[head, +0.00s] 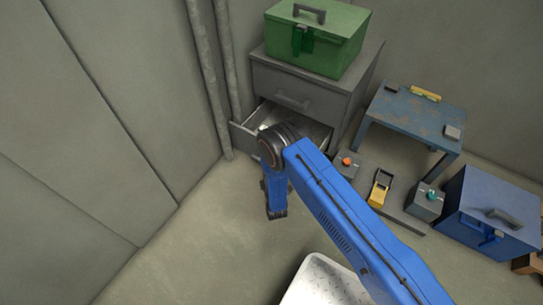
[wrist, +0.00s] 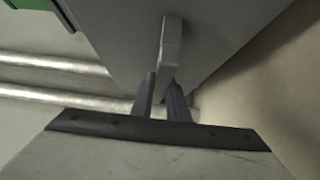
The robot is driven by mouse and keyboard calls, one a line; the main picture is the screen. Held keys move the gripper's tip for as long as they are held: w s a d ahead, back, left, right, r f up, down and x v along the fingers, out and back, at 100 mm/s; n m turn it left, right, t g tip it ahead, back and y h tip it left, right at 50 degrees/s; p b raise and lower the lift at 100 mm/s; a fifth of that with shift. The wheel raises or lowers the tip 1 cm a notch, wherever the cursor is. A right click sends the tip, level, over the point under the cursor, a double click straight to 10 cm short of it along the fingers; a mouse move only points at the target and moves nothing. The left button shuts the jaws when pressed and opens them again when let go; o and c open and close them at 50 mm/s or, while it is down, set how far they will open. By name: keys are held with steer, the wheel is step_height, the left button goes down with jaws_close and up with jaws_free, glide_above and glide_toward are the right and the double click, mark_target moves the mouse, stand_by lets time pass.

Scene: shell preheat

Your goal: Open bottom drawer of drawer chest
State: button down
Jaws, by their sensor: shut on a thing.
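The grey drawer chest (head: 335,98) stands against the back wall. Its top drawer (head: 290,97) is closed. The bottom drawer (head: 243,138) is pulled partly out, and its pale inside shows on both sides of my blue arm. My arm hides most of that drawer's front and its handle in the head view. In the wrist view, the two fingers of my gripper (wrist: 161,84) are closed on a light grey bar handle (wrist: 172,42) on a flat grey front (wrist: 225,45).
A green toolbox (head: 325,45) sits on the chest. A worn blue table (head: 410,115), a low board with small devices and a blue box (head: 490,210) stand to the right. Pipes (head: 208,75) run up the wall at left. The floor in front at left is clear.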

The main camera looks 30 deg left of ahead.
steer(key=shift+s, duration=1.8)
steer(key=c, duration=1.7)
jaws_free()
steer(key=v, duration=1.7)
steer(key=shift+s+d, duration=0.15)
